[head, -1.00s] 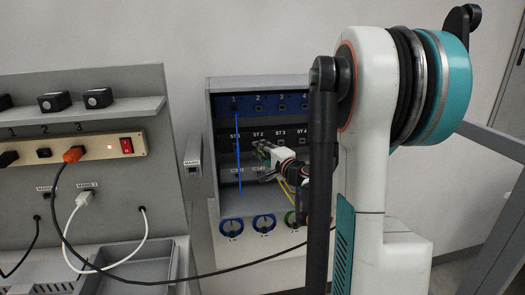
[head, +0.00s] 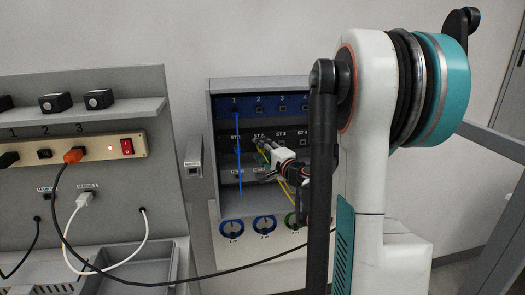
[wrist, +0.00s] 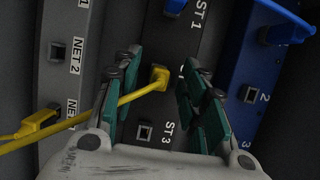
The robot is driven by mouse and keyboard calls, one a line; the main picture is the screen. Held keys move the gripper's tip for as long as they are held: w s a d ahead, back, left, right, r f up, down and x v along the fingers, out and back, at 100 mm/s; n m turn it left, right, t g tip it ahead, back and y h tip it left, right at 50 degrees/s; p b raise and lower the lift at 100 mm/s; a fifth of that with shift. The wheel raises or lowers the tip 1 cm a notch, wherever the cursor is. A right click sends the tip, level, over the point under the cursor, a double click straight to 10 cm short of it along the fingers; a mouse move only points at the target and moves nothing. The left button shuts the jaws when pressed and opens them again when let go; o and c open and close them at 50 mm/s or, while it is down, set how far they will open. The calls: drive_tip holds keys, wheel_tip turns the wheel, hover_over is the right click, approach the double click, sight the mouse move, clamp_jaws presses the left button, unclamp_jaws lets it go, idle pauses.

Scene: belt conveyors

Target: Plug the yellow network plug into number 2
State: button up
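The yellow network plug (wrist: 158,77) sits at the ST 2 position of the middle row, its label partly hidden by a finger. Its yellow cable (wrist: 85,120) runs down-left past my gripper. My gripper (wrist: 155,95) is open, with one finger on each side of the plug and a gap to it; in the head view it is at the ST row (head: 264,146). The blue row's port 2 (wrist: 248,93) is empty. In the head view, port 2 (head: 258,109) shows beside the blue plug at 1 (head: 235,108).
A second yellow plug (wrist: 38,125) is by the NET row at the left. A blue cable (head: 239,165) hangs from blue port 1 past ST 1. The ST 3 port (wrist: 144,131) is empty. The cabinet wall (head: 215,150) bounds the left.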

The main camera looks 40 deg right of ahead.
drive_tip(key=s+a, duration=0.2)
drive_tip(key=s, duration=0.9)
drive_tip(key=shift+s+a, duration=0.2)
drive_tip(key=shift+s, duration=0.15)
